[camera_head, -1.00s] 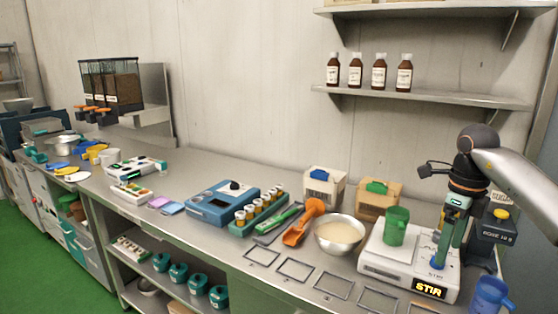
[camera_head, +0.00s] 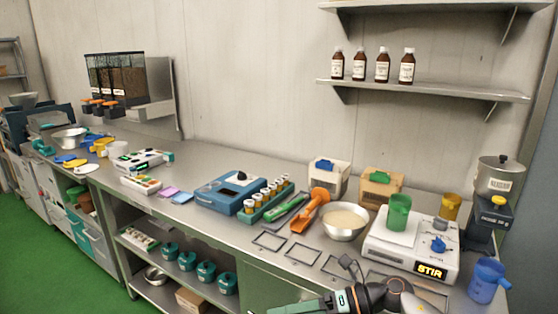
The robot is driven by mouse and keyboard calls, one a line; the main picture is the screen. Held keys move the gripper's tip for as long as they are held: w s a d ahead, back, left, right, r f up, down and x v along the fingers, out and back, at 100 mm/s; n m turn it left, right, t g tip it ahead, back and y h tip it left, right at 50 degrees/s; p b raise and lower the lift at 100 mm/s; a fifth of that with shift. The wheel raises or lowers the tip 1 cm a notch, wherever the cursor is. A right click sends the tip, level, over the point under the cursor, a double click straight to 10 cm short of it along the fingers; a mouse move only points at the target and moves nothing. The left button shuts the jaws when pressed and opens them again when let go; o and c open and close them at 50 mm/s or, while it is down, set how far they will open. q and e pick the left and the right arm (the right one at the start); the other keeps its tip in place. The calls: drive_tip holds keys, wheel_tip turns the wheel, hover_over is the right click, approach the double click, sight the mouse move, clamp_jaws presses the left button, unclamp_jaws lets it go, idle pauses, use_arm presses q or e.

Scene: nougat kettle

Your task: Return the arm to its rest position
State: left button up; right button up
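My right arm (camera_head: 385,296) lies low at the bottom edge, in front of the bench, with its gripper (camera_head: 285,309) pointing left. The fingers are partly cut off by the frame, so their opening is unclear. The gripper is apart from the white machine (camera_head: 405,262) whose display reads STIR. A green cup (camera_head: 398,213) stands on that machine, beside a blue knob (camera_head: 438,244). My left gripper is out of view.
A bowl of pale contents (camera_head: 342,222), an orange scoop (camera_head: 310,211) and a blue device (camera_head: 228,191) stand on the bench. A blue jug (camera_head: 487,281) is at the right end. Empty rectangular frames (camera_head: 269,241) line the front edge. Brown bottles (camera_head: 382,66) stand on the wall shelf.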

drive_tip(key=s+d+f+m+t+h, duration=0.35)
drive_tip(key=f+m, duration=0.25)
drive_tip(key=m, duration=0.5)
drive_tip(key=s+d+f+m+t+h, duration=0.35)
drive_tip(key=f+m+t, duration=0.2)
drive_tip(key=m, duration=0.65)
drive_tip(key=s+d+f+m+t+h, duration=0.35)
drive_tip(key=f+m, duration=0.25)
drive_tip(key=m, duration=0.5)
drive_tip(key=s+d+f+m+g+h, duration=0.2)
drive_tip(key=s+f, duration=0.5)
drive_tip(key=s, duration=0.4)
drive_tip(key=d+m+g, duration=0.1)
drive_tip(key=d+m, duration=0.1)
drive_tip(key=m, duration=0.1)
drive_tip(key=shift+s+d+f, duration=0.2)
drive_tip(key=shift+d+f, duration=0.05)
drive_tip(key=shift+f, duration=0.15)
